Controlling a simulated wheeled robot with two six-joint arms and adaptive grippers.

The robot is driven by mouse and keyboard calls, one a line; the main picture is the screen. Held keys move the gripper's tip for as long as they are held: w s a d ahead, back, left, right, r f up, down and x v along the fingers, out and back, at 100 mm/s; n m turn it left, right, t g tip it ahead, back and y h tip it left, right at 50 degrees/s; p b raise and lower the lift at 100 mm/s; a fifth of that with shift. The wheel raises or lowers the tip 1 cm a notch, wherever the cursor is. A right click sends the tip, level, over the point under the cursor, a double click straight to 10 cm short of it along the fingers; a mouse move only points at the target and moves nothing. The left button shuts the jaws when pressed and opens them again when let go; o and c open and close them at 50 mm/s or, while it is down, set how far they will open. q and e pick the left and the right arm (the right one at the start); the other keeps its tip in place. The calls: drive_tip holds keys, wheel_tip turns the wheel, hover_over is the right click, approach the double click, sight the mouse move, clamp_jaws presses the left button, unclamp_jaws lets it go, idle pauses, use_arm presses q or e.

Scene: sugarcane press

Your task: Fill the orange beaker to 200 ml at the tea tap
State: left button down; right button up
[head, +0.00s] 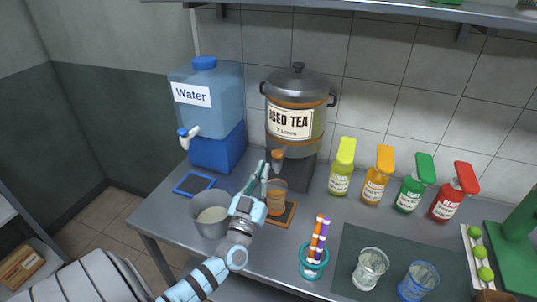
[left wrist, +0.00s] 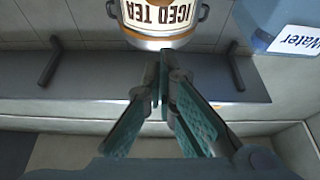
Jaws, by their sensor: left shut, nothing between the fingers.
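The iced tea dispenser (head: 295,105) stands at the back of the counter on a dark base. Its tap (head: 278,155) has an orange-brown handle on the front. The orange beaker (head: 277,196) stands upright below the tap on a wooden mat (head: 290,215). It looks orange-brown; I cannot read its marks or tell a liquid level. My left gripper (head: 264,166) is shut and empty, its fingertips just left of the tap; I cannot tell whether they touch it. In the left wrist view, the shut fingers (left wrist: 163,62) point toward the dispenser (left wrist: 165,15). My right gripper is not in view.
A blue water dispenser (head: 205,95) stands left of the tea. A grey bucket (head: 209,215) stands left of the beaker. Several syrup bottles (head: 375,178) line the back right. A teal straw holder (head: 313,262) and two glasses (head: 370,268) stand in front.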

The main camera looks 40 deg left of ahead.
use_arm(q)
drive_tip(key=shift+v, duration=1.35)
